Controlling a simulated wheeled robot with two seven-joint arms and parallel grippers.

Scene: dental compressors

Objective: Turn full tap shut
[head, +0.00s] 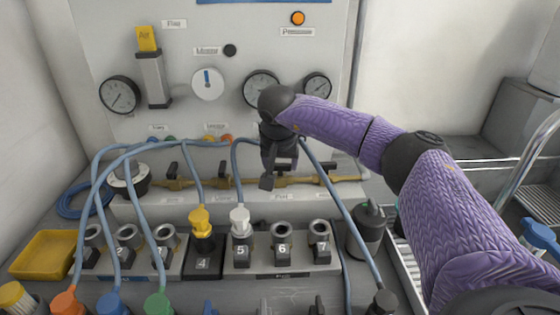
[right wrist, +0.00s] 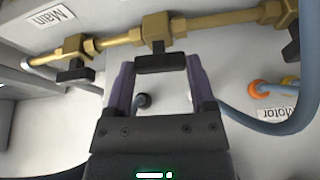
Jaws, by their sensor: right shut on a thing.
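A brass pipe (head: 240,182) runs along the panel's lower part with several black-handled taps. My right gripper (head: 279,168) is at the pipe, above a small label (head: 281,197) that seems to read "Full". In the right wrist view, the black handle of this tap (right wrist: 160,63) sits between the two fingers, and the gripper is shut on it. The handle's bar looks roughly along the pipe (right wrist: 115,40). In the head view the gripper hides most of this tap. My left gripper is not in view.
A neighbouring tap (right wrist: 75,60) lies near the "Main" label (right wrist: 52,18). Blue hoses (head: 330,185) hang around the gripper. Gauges (head: 261,88) are above it. Numbered sockets (head: 282,247) stand below, with a yellow tray (head: 42,255) at left and a dark canister (head: 367,235) at right.

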